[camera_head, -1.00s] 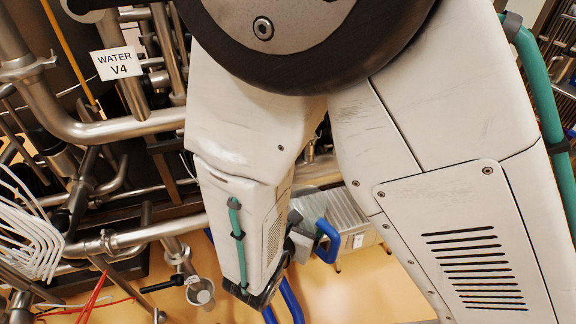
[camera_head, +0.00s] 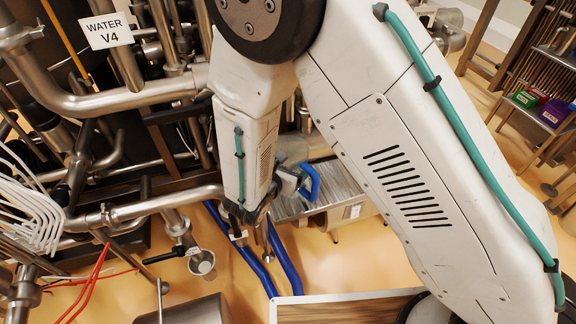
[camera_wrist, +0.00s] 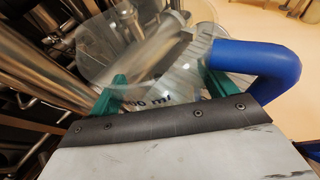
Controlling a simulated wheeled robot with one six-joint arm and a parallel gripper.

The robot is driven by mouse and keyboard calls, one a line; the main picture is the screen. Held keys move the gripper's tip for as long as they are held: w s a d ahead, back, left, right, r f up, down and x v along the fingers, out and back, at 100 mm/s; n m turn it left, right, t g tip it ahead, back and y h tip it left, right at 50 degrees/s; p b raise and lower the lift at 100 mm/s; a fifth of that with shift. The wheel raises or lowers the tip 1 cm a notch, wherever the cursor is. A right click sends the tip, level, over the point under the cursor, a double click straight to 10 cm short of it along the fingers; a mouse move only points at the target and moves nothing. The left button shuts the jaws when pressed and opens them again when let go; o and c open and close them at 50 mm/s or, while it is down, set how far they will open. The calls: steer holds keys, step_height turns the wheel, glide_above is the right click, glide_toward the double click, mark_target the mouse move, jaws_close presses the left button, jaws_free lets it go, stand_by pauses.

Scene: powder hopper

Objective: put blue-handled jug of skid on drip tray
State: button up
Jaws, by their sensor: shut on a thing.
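The jug with the blue handle (camera_head: 311,182) is small and partly hidden behind my arm in the head view. In the wrist view its clear body (camera_wrist: 95,52) carries dark volume print, and the thick blue handle (camera_wrist: 268,65) is on the right. My gripper (camera_wrist: 166,88) has its two green fingers on the jug; it also shows in the head view (camera_head: 284,182). The jug looks tilted. A ribbed steel surface (camera_head: 345,178), possibly the drip tray, shows behind the jug. I cannot tell whether they touch.
Steel pipework (camera_head: 140,100) with a WATER V4 sign (camera_head: 108,31) fills the left. White curved racks (camera_head: 30,205) stand at far left. Blue hoses (camera_head: 285,262) run over the orange floor below the gripper. A shelf with coloured boxes (camera_head: 527,99) stands far right.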

steer(key=o, duration=0.9)
steer(key=shift+o, duration=0.2)
steer(key=shift+r, duration=0.1)
steer(key=v, duration=1.2)
